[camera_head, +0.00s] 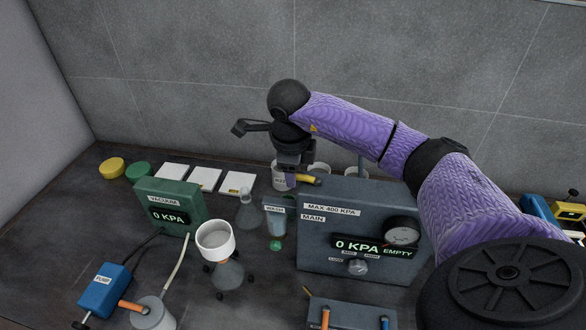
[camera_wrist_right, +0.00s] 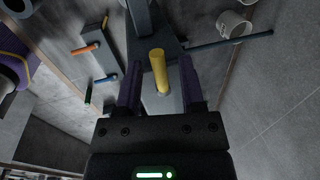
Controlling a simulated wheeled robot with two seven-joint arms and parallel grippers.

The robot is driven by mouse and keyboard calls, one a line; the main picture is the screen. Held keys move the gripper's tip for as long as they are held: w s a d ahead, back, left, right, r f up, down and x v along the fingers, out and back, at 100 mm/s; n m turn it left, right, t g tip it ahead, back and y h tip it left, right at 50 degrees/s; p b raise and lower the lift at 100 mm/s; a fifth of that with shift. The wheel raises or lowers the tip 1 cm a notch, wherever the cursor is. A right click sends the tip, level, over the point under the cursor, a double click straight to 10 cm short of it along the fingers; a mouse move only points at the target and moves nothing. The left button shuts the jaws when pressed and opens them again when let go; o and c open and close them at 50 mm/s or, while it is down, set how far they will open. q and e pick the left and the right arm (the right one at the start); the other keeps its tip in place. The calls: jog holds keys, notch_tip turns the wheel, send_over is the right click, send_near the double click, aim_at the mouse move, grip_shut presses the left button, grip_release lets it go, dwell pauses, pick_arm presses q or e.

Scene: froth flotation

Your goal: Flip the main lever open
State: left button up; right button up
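The main lever, with a yellow handle (camera_head: 309,180), sits at the top left corner of the grey box (camera_head: 330,232) labelled MAIN. My right gripper (camera_head: 291,180) points down at the lever. In the right wrist view, the yellow handle (camera_wrist_right: 159,68) stands between the two purple fingers of my right gripper (camera_wrist_right: 161,88). The fingers are apart, with a gap on each side of the handle. The box's display (camera_head: 368,247) reads 0 KPA EMPTY, beside a round gauge (camera_head: 402,232). My left gripper is not in view.
A green vacuum box (camera_head: 169,207), a blue pump (camera_head: 104,290) and a white funnel cup (camera_head: 215,240) on a flask stand left of the main box. Several cups stand behind it. A small panel with orange and blue levers (camera_head: 352,316) lies in front.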

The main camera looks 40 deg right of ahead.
notch_tip(320, 180, up, 10)
jog(key=s+a, duration=0.1)
jog(key=shift+a, duration=0.3)
jog(key=shift+s, duration=0.1)
